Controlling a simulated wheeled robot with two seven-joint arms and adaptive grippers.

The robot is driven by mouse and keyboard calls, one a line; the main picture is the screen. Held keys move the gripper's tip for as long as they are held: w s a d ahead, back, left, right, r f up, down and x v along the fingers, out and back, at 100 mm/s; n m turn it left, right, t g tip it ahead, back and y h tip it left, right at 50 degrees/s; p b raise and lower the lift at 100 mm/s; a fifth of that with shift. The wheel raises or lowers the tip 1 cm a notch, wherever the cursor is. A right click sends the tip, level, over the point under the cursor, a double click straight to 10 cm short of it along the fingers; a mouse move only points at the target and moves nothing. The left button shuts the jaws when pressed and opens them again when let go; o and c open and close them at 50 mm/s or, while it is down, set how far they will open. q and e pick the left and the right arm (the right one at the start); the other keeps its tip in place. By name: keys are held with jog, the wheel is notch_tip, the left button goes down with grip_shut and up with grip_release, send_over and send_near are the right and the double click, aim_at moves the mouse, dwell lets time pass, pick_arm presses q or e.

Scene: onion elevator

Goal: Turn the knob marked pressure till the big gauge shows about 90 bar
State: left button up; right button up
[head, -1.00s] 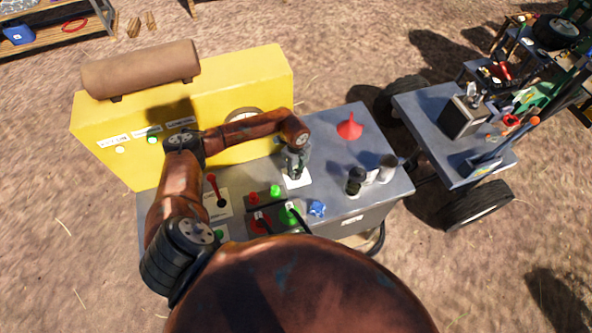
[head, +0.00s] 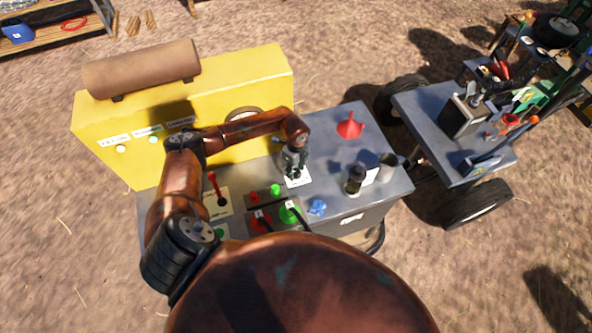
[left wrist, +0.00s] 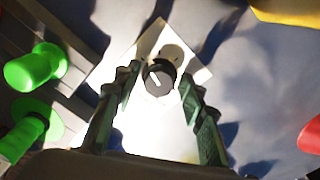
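The knob (left wrist: 160,77) is a small black dial with a white pointer line on a white plate; in the left wrist view it sits between my left gripper's fingertips (left wrist: 160,80). Small gaps show on both sides, so the fingers look open around it. In the head view my left gripper (head: 295,168) points down over the white plate (head: 298,182) on the grey bench. The large round gauge (head: 245,112) on the yellow panel is mostly hidden by my left arm; its reading cannot be seen. The plate's lettering cannot be read. My right gripper is not in view.
Left of the knob stand red and green buttons (head: 275,190), a red lever (head: 213,185) and a green knob (head: 290,212). A cluttered cart (head: 430,112) stands beyond.

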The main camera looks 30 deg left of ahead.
aim_at(296, 171)
pick_arm(q)
jog(key=shift+o, duration=0.2)
jog(key=shift+r, duration=0.1)
notch_tip(296, 171, up, 12)
dwell(0.5)
dwell(0.4)
